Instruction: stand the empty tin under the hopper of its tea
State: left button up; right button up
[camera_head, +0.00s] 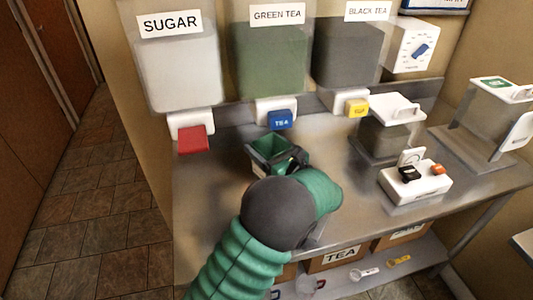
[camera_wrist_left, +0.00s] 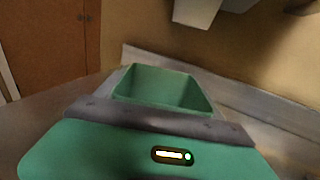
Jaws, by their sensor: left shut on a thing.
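The green tin (camera_head: 265,147) is open-topped and looks empty inside. It is upright or nearly so, just in front of and below the blue TEA tab (camera_head: 280,119) of the GREEN TEA hopper (camera_head: 272,60). My left gripper (camera_head: 291,161) is shut on the tin at its near right side; my arm hides part of it. I cannot tell whether the tin's base touches the counter. In the left wrist view the tin (camera_wrist_left: 165,86) shows its open mouth beyond the dark gripper bar. My right gripper is not in view.
The steel counter (camera_head: 205,215) is clear at left. The SUGAR hopper (camera_head: 180,65) with a red tab stands left, the BLACK TEA hopper (camera_head: 347,58) with a yellow tab right. A lidded container (camera_head: 384,138) and a white switch box (camera_head: 415,183) stand at right.

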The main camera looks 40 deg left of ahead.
aim_at(265, 151)
pick_arm(q)
jog(key=shift+w+a+f, duration=0.15)
jog(key=shift+w+a, duration=0.6)
jog(key=shift+a, duration=0.2)
jog(key=f, duration=0.1)
jog(key=d+f+b, duration=0.1)
jog(key=f, duration=0.1)
jog(key=shift+s+f, duration=0.1)
jog(key=shift+d, duration=0.35)
jog(key=shift+a+f, duration=0.1)
jog(key=shift+a, duration=0.05)
jog(key=o, duration=1.7)
jog(key=shift+a, duration=0.15)
jog(key=shift+o, duration=1.2)
jog(key=shift+a+f, duration=0.1)
jog(key=shift+a, duration=0.05)
